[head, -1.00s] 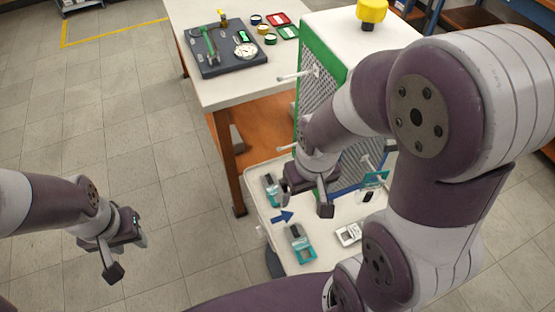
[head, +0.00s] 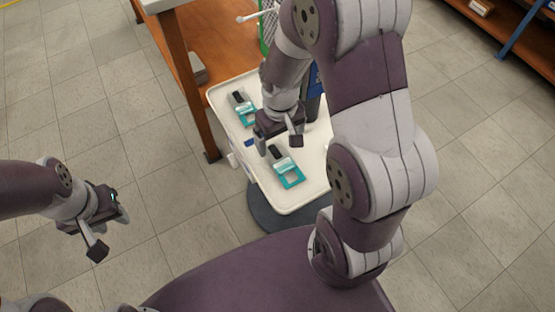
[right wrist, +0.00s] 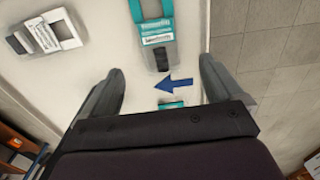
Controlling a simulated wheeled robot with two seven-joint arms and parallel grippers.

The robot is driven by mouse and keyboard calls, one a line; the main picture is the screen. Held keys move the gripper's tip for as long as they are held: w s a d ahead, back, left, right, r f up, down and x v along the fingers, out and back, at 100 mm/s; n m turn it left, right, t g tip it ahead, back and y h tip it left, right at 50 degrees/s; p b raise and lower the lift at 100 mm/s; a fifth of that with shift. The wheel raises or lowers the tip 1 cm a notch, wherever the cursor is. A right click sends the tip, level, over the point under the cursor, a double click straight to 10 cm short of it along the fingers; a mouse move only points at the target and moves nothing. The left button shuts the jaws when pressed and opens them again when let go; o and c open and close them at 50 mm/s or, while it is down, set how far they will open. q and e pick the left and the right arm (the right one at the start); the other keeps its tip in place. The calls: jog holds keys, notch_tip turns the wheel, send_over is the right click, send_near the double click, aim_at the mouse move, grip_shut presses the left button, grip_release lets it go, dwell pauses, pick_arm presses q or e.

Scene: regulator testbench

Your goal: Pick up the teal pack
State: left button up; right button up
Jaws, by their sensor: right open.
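Two teal packs with dark ends lie on a white tray-topped stand (head: 297,203). The nearer teal pack (head: 291,180) is just below my right gripper in the head view, and the farther teal pack (head: 247,117) is to its upper left. In the right wrist view, one teal pack (right wrist: 155,30) lies beyond the fingertips, dark end towards me. Another teal piece (right wrist: 171,104) is mostly hidden by the gripper body. My right gripper (head: 281,143) is open and empty above the tray; its fingers (right wrist: 161,76) are apart. My left gripper (head: 109,236) is open and empty over the floor.
A blue arrow (right wrist: 174,85) is marked on the tray between my right fingers. A white pack (right wrist: 45,33) lies at the upper left in the wrist view. A wooden table (head: 187,85) stands at the tray's left. My right arm hides much of the tray's right side.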

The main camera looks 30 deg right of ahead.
aim_at(278, 155)
jog(key=shift+w+f, duration=0.45)
jog(key=shift+f, duration=0.2)
jog(key=shift+w+f, duration=0.15)
jog(key=shift+f, duration=0.15)
notch_tip(278, 155, down, 7)
jog(key=b, duration=0.3)
pick_arm(q)
jog(key=f, duration=0.3)
jog(key=shift+w+f, duration=0.4)
pick_arm(e)
jog(key=shift+r, duration=0.15)
jog(key=c, duration=1.2)
jog(key=shift+c, duration=0.2)
pick_arm(q)
jog(key=shift+r, duration=0.1)
pick_arm(e)
jog(key=shift+r, duration=0.1)
